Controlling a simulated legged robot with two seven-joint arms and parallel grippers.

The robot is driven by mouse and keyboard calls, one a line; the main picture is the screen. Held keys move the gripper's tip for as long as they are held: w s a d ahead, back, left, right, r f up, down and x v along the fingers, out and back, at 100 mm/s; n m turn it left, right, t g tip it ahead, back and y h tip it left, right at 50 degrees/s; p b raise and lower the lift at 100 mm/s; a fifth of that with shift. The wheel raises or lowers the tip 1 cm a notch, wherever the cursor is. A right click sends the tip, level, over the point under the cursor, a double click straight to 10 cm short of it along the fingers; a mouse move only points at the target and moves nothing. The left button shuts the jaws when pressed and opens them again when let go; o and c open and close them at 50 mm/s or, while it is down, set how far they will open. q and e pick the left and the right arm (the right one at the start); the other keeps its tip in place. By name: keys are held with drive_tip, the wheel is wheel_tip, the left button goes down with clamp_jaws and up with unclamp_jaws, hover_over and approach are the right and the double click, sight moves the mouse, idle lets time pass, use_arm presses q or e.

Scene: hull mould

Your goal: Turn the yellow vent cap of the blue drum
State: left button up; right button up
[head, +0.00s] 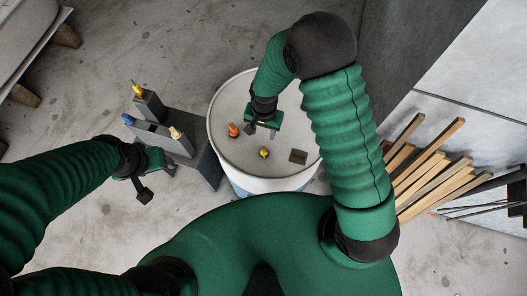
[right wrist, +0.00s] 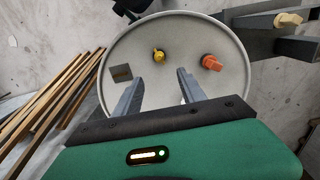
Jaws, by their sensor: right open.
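The blue drum (head: 243,190) stands in front of me; its pale round lid (head: 225,118) faces up. The yellow vent cap (head: 264,153) sits on the lid, and it also shows in the right wrist view (right wrist: 159,56). An orange cap (head: 234,130) is on the same lid, right of the yellow one in the right wrist view (right wrist: 211,62). My right gripper (right wrist: 157,82) is open and empty over the lid, its fingers apart and pointing toward the yellow cap, not around it. My left gripper (head: 143,190) is off to the left, beside the grey stand; its finger gap is not clear.
A grey stand (head: 207,165) left of the drum carries yellow (head: 137,87), blue (head: 128,119) and beige (head: 175,132) handled items. A small dark square (head: 298,156) lies on the lid. Wooden strips (head: 430,165) lean at the right. Floor behind the drum is clear.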

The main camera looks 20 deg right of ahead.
use_arm(q)
drive_tip(key=shift+a+f, duration=0.1)
drive_tip(key=shift+a, duration=0.25)
use_arm(e)
drive_tip(key=shift+a, duration=0.35)
use_arm(q)
drive_tip(key=b+x, duration=0.2)
drive_tip(key=s+b+x, duration=0.1)
drive_tip(key=b+x, duration=0.1)
drive_tip(key=shift+d+f+b, duration=0.1)
drive_tip(key=shift+f+b, duration=0.25)
use_arm(e)
wheel_tip(320, 180, up, 17)
drive_tip(key=shift+f, duration=0.15)
use_arm(q)
drive_tip(key=shift+w, duration=0.1)
use_arm(e)
drive_tip(key=shift+o, duration=0.2)
drive_tip(key=shift+d, duration=0.1)
